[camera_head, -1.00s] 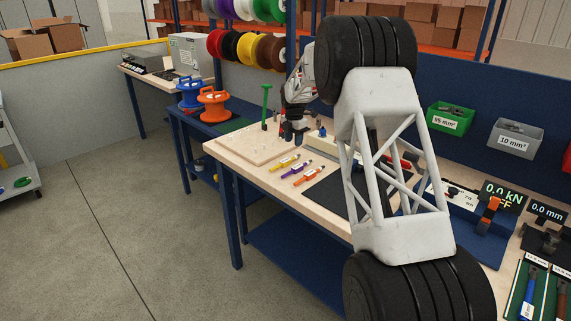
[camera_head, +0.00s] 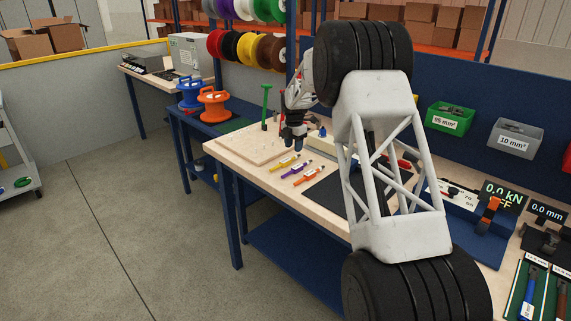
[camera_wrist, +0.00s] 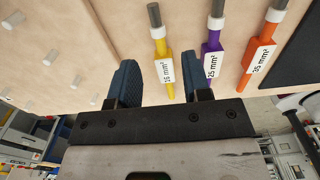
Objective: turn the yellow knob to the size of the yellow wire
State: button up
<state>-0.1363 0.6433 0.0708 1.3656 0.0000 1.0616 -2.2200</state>
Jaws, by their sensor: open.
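The yellow wire (camera_head: 284,162) lies on the bench beside a purple wire (camera_head: 295,171) and an orange wire (camera_head: 309,175). In the wrist view the yellow wire (camera_wrist: 161,55) has a white label that appears to read 16 mm². The purple wire (camera_wrist: 211,60) reads 25 mm² and the orange wire (camera_wrist: 260,57) reads 35 mm². My gripper (camera_head: 293,143) is open and empty, near the far end of the yellow wire. In the wrist view the yellow wire shows between the blue fingers of my gripper (camera_wrist: 155,80); the height gap is unclear. I cannot make out a yellow knob.
A pegboard (camera_head: 245,145) with a green upright post (camera_head: 265,107) lies left of the wires. A dark mat (camera_head: 327,193) is to the right. My arm hides much of the bench's middle. A blue device (camera_head: 475,218) and a 0.0 kN display (camera_head: 502,195) stand further right.

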aim_at(286, 162)
jog(key=shift+f, duration=0.1)
jog(key=shift+f, duration=2.5)
jog(key=shift+c, duration=0.2)
grip_shut()
